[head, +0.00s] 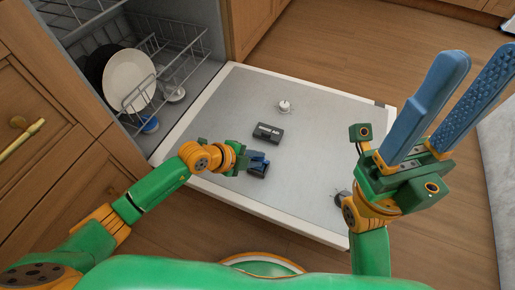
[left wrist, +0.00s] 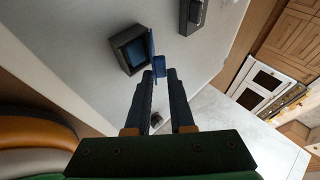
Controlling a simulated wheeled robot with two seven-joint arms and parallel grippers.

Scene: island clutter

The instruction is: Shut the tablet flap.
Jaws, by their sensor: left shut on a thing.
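The tablet compartment (head: 259,171) is a small dark box on the inner face of the lowered dishwasher door. In the left wrist view the compartment (left wrist: 124,48) is open, with blue inside. Its blue flap (left wrist: 152,44) stands up from the right edge, with a tab at its end. My left gripper (left wrist: 160,74) is shut on this tab, between its fingertips. In the head view my left gripper (head: 262,160) is right at the compartment and partly hides it and the flap. My right gripper (head: 481,62) is raised at the right, its blue fingers apart and empty.
The lowered dishwasher door (head: 222,105) lies flat and mostly bare. A dark labelled rinse-aid block (head: 268,132) and a small white knob (head: 285,106) sit on it beyond the compartment. A wire rack (head: 185,62) with a white plate (head: 130,76) is at the upper left.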

